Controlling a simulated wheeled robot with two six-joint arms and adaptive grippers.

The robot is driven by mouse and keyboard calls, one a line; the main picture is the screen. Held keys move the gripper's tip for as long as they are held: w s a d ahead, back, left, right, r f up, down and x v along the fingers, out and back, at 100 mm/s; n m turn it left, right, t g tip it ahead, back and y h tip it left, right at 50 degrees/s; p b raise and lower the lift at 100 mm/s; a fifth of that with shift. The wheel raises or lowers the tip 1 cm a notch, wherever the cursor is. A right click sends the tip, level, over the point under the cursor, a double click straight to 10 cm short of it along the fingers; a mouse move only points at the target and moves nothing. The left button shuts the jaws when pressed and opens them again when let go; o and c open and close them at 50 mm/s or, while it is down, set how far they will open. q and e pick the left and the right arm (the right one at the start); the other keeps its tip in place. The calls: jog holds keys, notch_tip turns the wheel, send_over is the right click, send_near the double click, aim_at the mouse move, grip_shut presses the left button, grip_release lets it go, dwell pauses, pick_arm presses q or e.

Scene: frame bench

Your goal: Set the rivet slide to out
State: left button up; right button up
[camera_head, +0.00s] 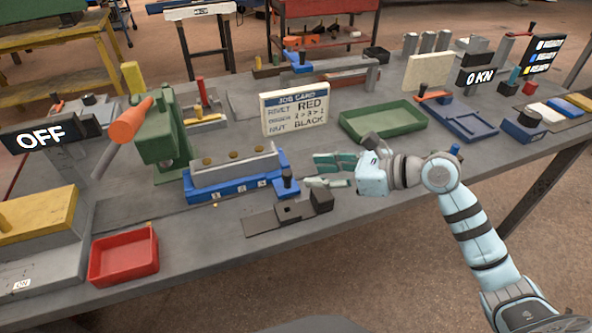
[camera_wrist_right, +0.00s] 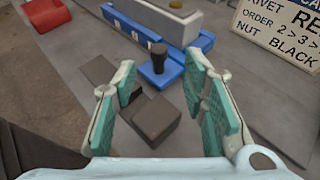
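A blue block with a black knob (camera_head: 287,178) sits at the right end of the blue base (camera_head: 231,186), which carries a long grey block with several brass buttons. I take this knobbed block for the rivet slide; no label confirms it. The black knob also shows in the right wrist view (camera_wrist_right: 157,54), between the finger lines and beyond the tips. My right gripper (camera_head: 314,171) is open and empty, just right of the knob and apart from it. Its two green-padded fingers show in the wrist view (camera_wrist_right: 163,95). My left gripper is not in view.
Dark blocks (camera_head: 321,200) stand in front of the blue base, close to my right fingers. A job card (camera_head: 294,113) stands behind it. A green press (camera_head: 160,135) with an orange handle is left. A green tray (camera_head: 383,122) lies behind my right gripper; a red tray (camera_head: 124,258) is front left.

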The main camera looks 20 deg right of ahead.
aim_at(289, 173)
jog(key=x, duration=0.6)
jog(key=shift+a, duration=0.25)
jog(key=shift+w, duration=0.1)
jog(key=shift+d, duration=0.1)
grip_shut()
